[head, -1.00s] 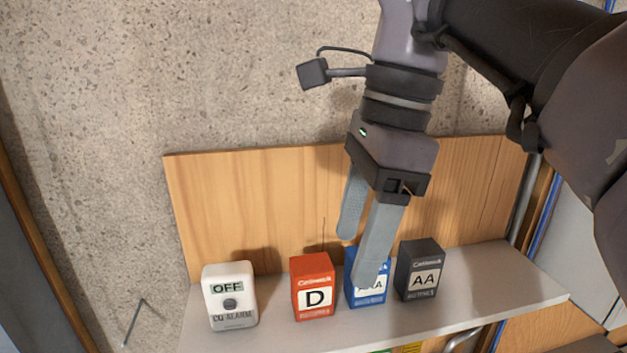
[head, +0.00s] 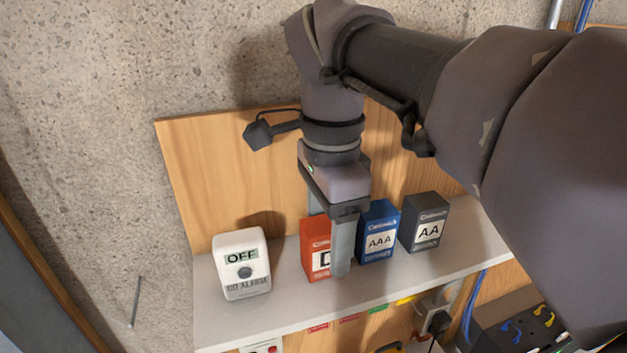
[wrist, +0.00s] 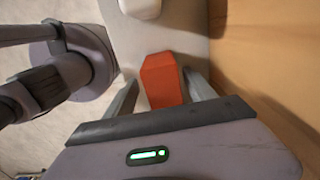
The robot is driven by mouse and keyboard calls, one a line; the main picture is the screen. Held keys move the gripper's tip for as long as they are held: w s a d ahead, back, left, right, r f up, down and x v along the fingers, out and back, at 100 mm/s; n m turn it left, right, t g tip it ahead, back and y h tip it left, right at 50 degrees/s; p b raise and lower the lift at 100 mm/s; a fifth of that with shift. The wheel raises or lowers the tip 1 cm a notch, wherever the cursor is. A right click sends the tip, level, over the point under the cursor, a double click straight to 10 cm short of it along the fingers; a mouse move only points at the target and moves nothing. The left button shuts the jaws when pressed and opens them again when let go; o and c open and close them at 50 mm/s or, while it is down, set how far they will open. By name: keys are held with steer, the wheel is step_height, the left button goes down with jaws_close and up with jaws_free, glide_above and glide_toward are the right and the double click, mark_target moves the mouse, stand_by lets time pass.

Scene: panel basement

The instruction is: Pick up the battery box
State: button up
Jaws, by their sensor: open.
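Three battery boxes stand upright on a light grey shelf: a red box marked D (head: 317,263), a blue box marked AAA (head: 378,233) and a dark grey box marked AA (head: 426,224). My gripper (head: 329,255) is open and points down at the red box. One finger hides the right part of the red box's front in the head view. In the wrist view, the red box (wrist: 162,80) lies between the two spread fingers of my gripper (wrist: 162,92). I cannot tell whether either finger touches it.
The shelf (head: 215,322) also holds a white CO alarm reading OFF (head: 242,265) on the left. The blue box stands close to the right of my gripper. A wooden back panel (head: 205,170) rises behind the shelf. Cables and a plug (head: 438,322) are below right.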

steer(key=shift+f, duration=0.6)
steer(key=shift+w+a+f, duration=0.15)
steer(key=shift+w+a, duration=0.1)
steer(key=shift+a, duration=0.25)
steer(key=shift+s+d, duration=0.15)
steer(key=shift+d, duration=0.1)
steer(key=c, duration=0.9)
steer(key=shift+a, duration=0.1)
jaws_close()
